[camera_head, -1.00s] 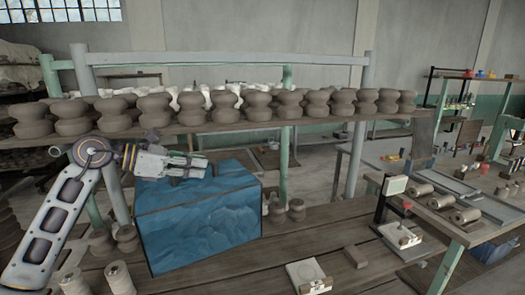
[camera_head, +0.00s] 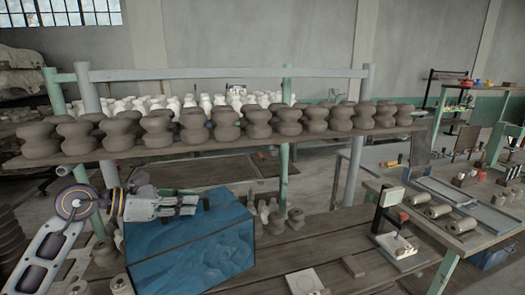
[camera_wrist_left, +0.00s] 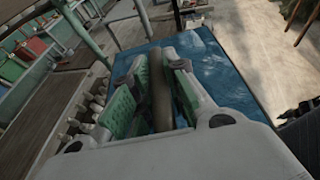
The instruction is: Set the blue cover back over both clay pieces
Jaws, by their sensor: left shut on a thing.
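The blue cover (camera_head: 190,250) is a large box shape with a wavy blue surface, at the lower left of the head view. It also fills the far side of the left wrist view (camera_wrist_left: 215,68). My left gripper (camera_head: 190,204) is above its top, shut on the brown handle (camera_wrist_left: 161,95) between the green finger pads. The cover's lower edge is near the bottom of the head view, and I cannot tell whether it touches the bench. Brown clay pieces (camera_head: 296,217) stand on the bench just right of and behind the cover. Anything under the cover is hidden. My right gripper is out of view.
A shelf (camera_head: 225,150) holding rows of brown and white pots runs behind and above the cover. A small white device (camera_head: 305,281) and a brown block (camera_head: 353,266) lie on the bench to the right. Bare planks (camera_head: 325,240) lie between.

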